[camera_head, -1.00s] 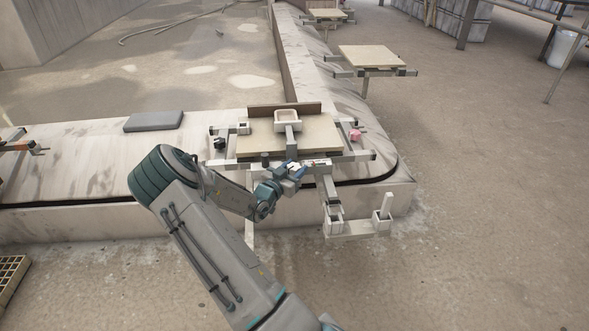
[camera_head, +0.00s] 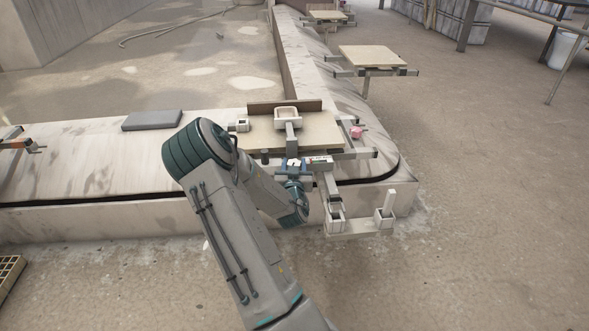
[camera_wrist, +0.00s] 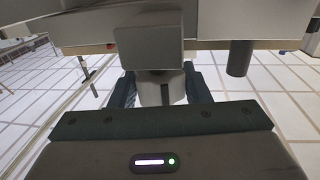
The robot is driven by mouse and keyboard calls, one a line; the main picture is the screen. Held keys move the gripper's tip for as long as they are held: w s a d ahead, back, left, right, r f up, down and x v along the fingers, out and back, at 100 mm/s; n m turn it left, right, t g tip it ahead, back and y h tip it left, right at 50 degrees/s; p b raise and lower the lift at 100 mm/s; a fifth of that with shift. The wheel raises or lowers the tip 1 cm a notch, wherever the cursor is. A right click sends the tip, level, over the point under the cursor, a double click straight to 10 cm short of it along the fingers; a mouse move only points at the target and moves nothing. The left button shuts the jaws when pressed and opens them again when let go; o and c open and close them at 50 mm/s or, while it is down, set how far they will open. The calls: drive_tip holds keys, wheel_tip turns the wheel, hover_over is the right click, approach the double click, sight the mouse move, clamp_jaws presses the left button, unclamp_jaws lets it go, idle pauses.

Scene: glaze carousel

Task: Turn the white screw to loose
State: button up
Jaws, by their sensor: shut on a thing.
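The white screw (camera_wrist: 160,92) shows in the wrist view as a pale round knob under a grey square block. My gripper (camera_wrist: 160,85) is shut on it, with one dark finger on each side. In the head view my gripper (camera_head: 292,166) is at the front edge of the carousel fixture, just left of a small pale label plate (camera_head: 319,160). The screw is mostly hidden by the fingers there. The frames do not show clearly how loose or tight it is.
The fixture's board (camera_head: 320,136) lies behind my gripper, carrying a white box holder (camera_head: 287,117). A pink knob (camera_head: 356,132) is at its right. White square cups (camera_head: 384,215) stand in front, to the right of my arm. A dark post (camera_wrist: 239,58) hangs close by on the right.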

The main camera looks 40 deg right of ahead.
sight(295, 162)
drive_tip(key=n+t+y+b, duration=0.1)
drive_tip(key=n+y, duration=0.1)
drive_tip(key=y, duration=0.1)
drive_tip(key=n+t+y+b, duration=0.1)
drive_tip(key=n+t+y, duration=0.1)
drive_tip(key=y, duration=0.1)
drive_tip(key=shift+s+d+f, duration=0.1)
drive_tip(key=shift+n+t+y+b, duration=0.25)
drive_tip(key=shift+n+y, duration=1)
drive_tip(key=shift+y, duration=0.55)
drive_tip(key=shift+n+t+y+b, duration=0.25)
drive_tip(key=shift+n+y, duration=1)
drive_tip(key=shift+y, duration=0.55)
drive_tip(key=shift+a, duration=0.2)
drive_tip(key=o, duration=1)
drive_tip(key=r+p, duration=0.1)
drive_tip(key=r, duration=0.1)
drive_tip(key=r+p, duration=0.1)
drive_tip(key=r, duration=0.2)
drive_tip(key=shift+s+d+r+p, duration=0.1)
drive_tip(key=shift+d+r+p, duration=0.1)
drive_tip(key=shift+p, duration=0.1)
drive_tip(key=s+d+r+p, duration=0.3)
drive_tip(key=s+d+r, duration=0.2)
drive_tip(key=s, duration=0.5)
drive_tip(key=shift+r, duration=0.45)
drive_tip(key=shift+c, duration=0.2)
